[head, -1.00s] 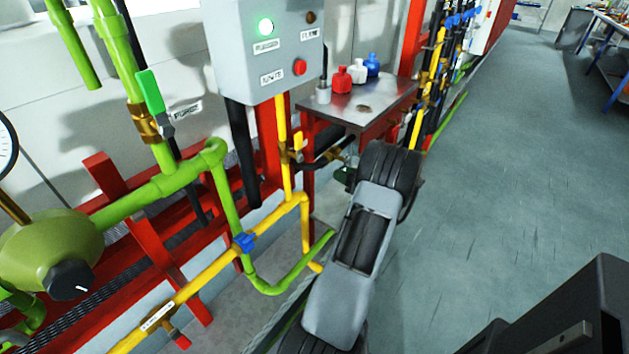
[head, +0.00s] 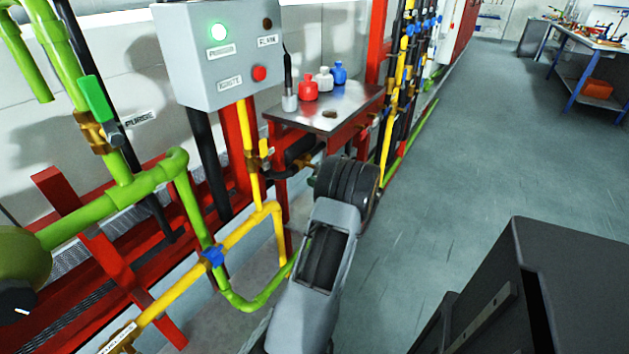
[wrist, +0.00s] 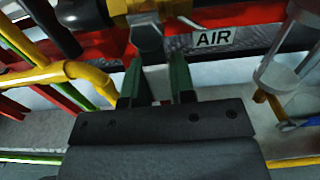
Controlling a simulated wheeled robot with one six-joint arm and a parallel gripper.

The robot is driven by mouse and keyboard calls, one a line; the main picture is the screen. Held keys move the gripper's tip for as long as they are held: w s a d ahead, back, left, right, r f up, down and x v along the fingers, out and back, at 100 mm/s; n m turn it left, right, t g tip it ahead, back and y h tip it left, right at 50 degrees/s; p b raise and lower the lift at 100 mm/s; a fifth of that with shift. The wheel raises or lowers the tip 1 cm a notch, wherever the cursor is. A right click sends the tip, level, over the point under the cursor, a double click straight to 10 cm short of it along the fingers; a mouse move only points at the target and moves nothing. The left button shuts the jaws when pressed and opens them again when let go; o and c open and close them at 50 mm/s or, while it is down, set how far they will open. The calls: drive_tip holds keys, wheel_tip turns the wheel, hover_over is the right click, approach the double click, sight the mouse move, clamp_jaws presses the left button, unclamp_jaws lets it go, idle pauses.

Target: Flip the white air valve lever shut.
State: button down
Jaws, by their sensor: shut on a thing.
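In the wrist view my gripper (wrist: 156,90) has its two dark green fingers pointing up at the brass air valve (wrist: 150,8). A grey metal piece (wrist: 148,38) comes down from the valve. The white lever (wrist: 156,78) shows as a pale strip between the fingers, and my gripper is shut on it. The lever's outer end is hidden by the gripper body, so its exact angle is hard to tell. The AIR label (wrist: 213,38) is just right of the valve. In the head view my arm hides the gripper and the lever.
A grey control box (head: 215,60) and a small metal table (head: 300,122) with bottles stand by the pipes. Open floor (head: 460,150) lies right.

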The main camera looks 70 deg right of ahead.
drive_tip(key=c, duration=1)
unclamp_jaws()
drive_tip(key=shift+o, duration=0.2)
drive_tip(key=s+a+p, duration=0.1)
drive_tip(key=s+a, duration=0.1)
drive_tip(key=s, duration=1.1)
drive_tip(key=shift+s, duration=0.35)
drive_tip(key=shift+d, duration=0.1)
